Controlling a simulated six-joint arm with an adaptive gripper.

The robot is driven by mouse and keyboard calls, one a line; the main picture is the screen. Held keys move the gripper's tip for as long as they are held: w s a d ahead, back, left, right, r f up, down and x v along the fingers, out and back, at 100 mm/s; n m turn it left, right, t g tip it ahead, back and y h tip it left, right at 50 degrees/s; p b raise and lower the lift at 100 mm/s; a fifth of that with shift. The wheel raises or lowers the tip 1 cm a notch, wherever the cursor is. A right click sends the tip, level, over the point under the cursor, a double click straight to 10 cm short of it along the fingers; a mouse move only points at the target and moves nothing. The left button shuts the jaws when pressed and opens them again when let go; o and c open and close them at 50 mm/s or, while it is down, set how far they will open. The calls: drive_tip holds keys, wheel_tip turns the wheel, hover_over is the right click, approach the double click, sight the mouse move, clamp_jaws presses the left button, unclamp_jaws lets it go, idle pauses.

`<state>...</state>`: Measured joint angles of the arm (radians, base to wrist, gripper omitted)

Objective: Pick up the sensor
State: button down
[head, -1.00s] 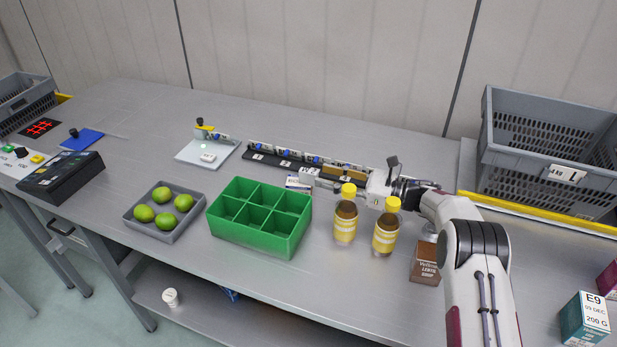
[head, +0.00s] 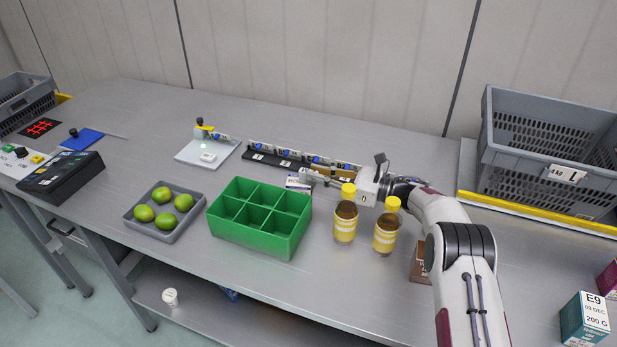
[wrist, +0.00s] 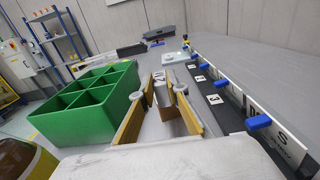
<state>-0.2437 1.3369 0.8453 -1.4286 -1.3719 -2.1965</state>
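I cannot tell for sure which thing is the sensor. A small white labelled item (head: 298,182) lies on the table just left of my gripper's tips. It also shows ahead of the fingers in the wrist view (wrist: 160,82). My gripper (wrist: 158,97) has tan-sided fingers with grey round tips. They stand apart, with table showing between them, and I see nothing clearly held. In the head view my gripper (head: 312,177) points left, low over the table, in front of the black rail (head: 272,159).
A green six-compartment box (head: 262,222) stands left of my gripper. Two yellow-capped jars (head: 345,222) (head: 386,235) stand close in front of it. The rail behind carries blue parts and numbered labels. A white plate (head: 190,152) lies farther left. A grey crate (head: 545,150) stands right.

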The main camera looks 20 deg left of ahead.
drive_tip(key=shift+r, duration=0.1)
idle(0.3)
wheel_tip(320, 180, up, 10)
idle(0.6)
drive_tip(key=shift+r, duration=0.1)
idle(0.6)
wheel_tip(320, 180, down, 6)
idle(0.7)
drive_tip(key=shift+f, duration=0.25)
drive_tip(key=shift+f, duration=1.75)
drive_tip(key=shift+f, duration=0.15)
drive_tip(key=c, duration=2)
unclamp_jaws()
